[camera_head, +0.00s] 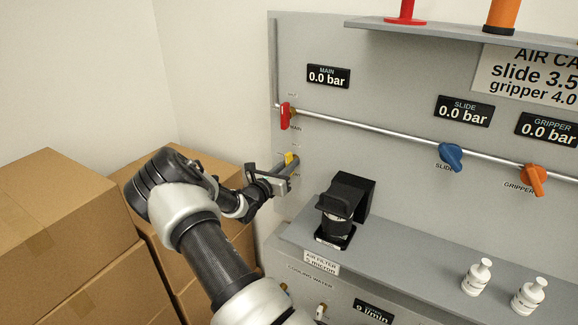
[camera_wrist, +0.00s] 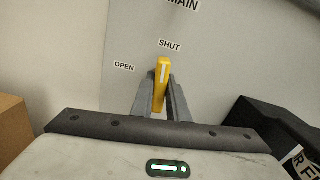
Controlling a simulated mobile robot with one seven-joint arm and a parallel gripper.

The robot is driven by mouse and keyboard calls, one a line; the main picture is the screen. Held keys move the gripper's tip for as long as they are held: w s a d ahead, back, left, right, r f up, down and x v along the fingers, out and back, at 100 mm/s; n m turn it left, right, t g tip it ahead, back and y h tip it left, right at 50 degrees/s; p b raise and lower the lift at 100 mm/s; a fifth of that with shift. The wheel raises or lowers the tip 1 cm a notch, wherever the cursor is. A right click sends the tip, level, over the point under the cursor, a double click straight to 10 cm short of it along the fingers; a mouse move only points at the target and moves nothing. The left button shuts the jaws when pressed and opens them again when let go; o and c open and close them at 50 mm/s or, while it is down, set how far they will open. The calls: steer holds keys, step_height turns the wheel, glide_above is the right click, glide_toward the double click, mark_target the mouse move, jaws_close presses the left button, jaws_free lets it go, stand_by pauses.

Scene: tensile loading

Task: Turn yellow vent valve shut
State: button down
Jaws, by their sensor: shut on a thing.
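The yellow vent valve (camera_head: 289,158) is on the grey panel at the left, below the red main valve. In the wrist view its yellow handle (camera_wrist: 162,78) points up to the SHUT label (camera_wrist: 169,44), with the OPEN label (camera_wrist: 124,67) to the left. My gripper (camera_head: 286,177) reaches it from the left in the head view. In the wrist view my gripper (camera_wrist: 162,95) has one finger on each side of the handle and is shut on it. The handle's lower part is partly hidden between the fingers.
The red main valve (camera_head: 285,115) is just above. A black air filter unit (camera_head: 346,207) stands on the ledge to the right. Blue (camera_head: 451,157) and orange (camera_head: 533,179) valves sit along the pipe. Cardboard boxes (camera_head: 62,235) fill the left side near my arm.

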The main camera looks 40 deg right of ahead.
steer(key=shift+m, duration=0.6)
steer(key=c, duration=1.7)
jaws_free()
steer(key=shift+a, duration=0.1)
steer(key=p+v, duration=0.2)
steer(key=v, duration=1.5)
steer(key=shift+s+a+p, duration=0.15)
steer(key=shift+p, duration=0.2)
